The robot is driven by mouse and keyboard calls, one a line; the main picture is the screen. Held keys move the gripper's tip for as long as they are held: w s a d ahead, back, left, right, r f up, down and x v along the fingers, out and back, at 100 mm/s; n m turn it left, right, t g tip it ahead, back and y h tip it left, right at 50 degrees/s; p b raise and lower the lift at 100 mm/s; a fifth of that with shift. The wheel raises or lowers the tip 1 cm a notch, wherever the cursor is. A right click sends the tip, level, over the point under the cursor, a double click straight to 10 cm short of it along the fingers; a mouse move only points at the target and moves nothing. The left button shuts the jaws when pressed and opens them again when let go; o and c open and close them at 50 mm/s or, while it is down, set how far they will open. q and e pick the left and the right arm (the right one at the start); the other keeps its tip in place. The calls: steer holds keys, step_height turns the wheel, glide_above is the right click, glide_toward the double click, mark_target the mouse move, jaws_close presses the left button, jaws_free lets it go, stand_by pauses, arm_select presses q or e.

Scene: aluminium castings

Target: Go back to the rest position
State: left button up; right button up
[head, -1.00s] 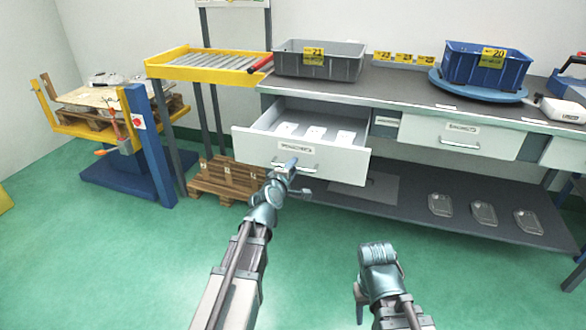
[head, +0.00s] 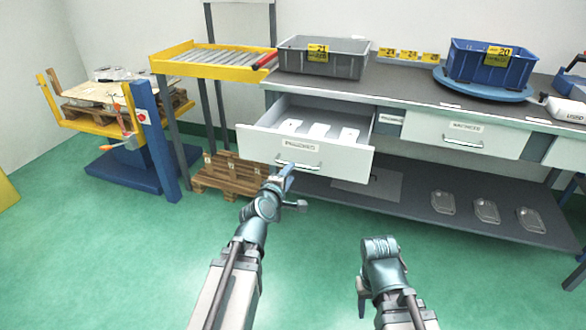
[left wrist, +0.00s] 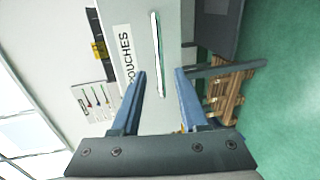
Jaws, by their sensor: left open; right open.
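My left gripper (head: 286,178) is in front of the open drawer (head: 345,158), just below and left of its handle (head: 299,165) in the head view. In the left wrist view its two blue fingers (left wrist: 158,90) are apart with nothing between them. The drawer front with its label and the pale handle bar (left wrist: 157,55) shows beyond the fingertips. My right gripper (head: 362,298) hangs low at the right of the head view, pointing down and away from the bench. Its fingers are mostly hidden by the wrist.
The workbench (head: 405,92) carries a grey bin (head: 322,62) and a blue bin (head: 520,70). White items lie in the drawer. A wooden pallet (head: 235,172) stands on the floor left of it. Castings (head: 486,210) lie on the lower shelf. The green floor in front is clear.

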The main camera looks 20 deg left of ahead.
arm_select(q)
steer(key=shift+s, duration=0.1)
stand_by(0.3)
steer(key=s+d+f+m+g+h, duration=0.2)
steer(key=s+d+f+m+g, duration=0.3)
steer(key=d, duration=0.3)
steer(key=s+d+f+m+g+h, duration=0.2)
steer(key=d+f+m, duration=0.4)
steer(key=d, duration=0.2)
steer(key=s+d+f+m+g+y, duration=0.1)
steer(key=s+f+m+g+y, duration=0.3)
steer(key=s, duration=0.5)
steer(key=s+f+m+g+y, duration=0.2)
steer(key=s+m+g, duration=0.35)
steer(key=s, duration=0.25)
step_height(320, 180, up, 29)
steer(key=p, duration=2.9)
steer(key=shift+s+r+m+t+p, duration=0.15)
steer(key=shift+s+m+t+p, duration=0.05)
steer(key=shift+m+t+p, duration=0.2)
